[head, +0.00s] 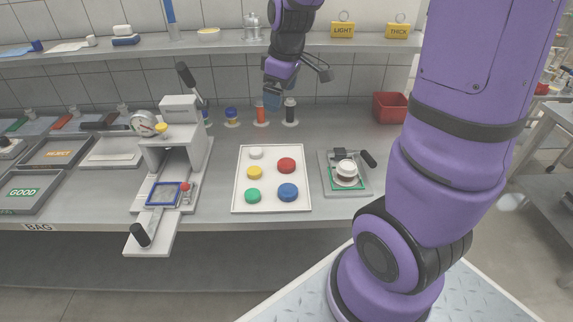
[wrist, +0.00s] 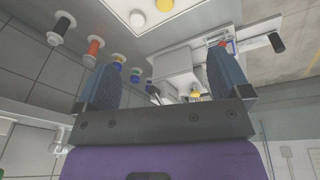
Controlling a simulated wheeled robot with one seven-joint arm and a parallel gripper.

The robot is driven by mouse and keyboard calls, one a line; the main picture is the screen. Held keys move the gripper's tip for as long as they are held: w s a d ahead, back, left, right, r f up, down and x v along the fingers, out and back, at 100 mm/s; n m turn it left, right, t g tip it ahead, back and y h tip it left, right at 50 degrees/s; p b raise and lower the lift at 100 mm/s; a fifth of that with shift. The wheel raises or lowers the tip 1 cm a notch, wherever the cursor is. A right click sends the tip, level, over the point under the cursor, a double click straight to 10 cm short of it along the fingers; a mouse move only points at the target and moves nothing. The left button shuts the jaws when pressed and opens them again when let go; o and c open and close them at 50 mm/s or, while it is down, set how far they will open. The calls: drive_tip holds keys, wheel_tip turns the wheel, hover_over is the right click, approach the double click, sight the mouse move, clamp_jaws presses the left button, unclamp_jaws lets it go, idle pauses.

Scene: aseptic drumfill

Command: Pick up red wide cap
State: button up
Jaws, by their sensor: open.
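The red wide cap (head: 286,165) lies on the white tray (head: 238,200) on the bench, at the tray's upper right in the head view. My gripper (head: 272,101) is in the air above the back of the bench, behind and above the tray. In the wrist view my gripper (wrist: 167,85) shows two blue fingers spread apart with nothing held between them. The wrist view shows the tray's edge (wrist: 124,30) at the top with a white and a yellow cap, but I do not see the red wide cap there.
White (head: 256,153), yellow (head: 254,173), green (head: 253,195) and blue (head: 288,192) caps share the tray. A shelf (head: 225,44) runs above.

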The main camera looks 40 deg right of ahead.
drive_tip(key=w+d+f+n+g, duration=0.1)
drive_tip(key=w+d+f+n, duration=0.15)
drive_tip(key=f, duration=0.45)
drive_tip(key=w+d+f+n+g, duration=0.1)
drive_tip(key=w+d+f, duration=0.2)
drive_tip(key=f, duration=0.4)
hover_over(288, 163)
drive_tip(key=shift+n, duration=0.45)
drive_tip(key=f, duration=0.9)
drive_tip(key=shift+d+f, duration=0.1)
drive_tip(key=shift+d, duration=0.1)
drive_tip(key=shift+a+f, duration=0.15)
drive_tip(key=shift+f, duration=2.85)
drive_tip(key=shift+c, duration=0.3)
drive_tip(key=c, duration=0.9)
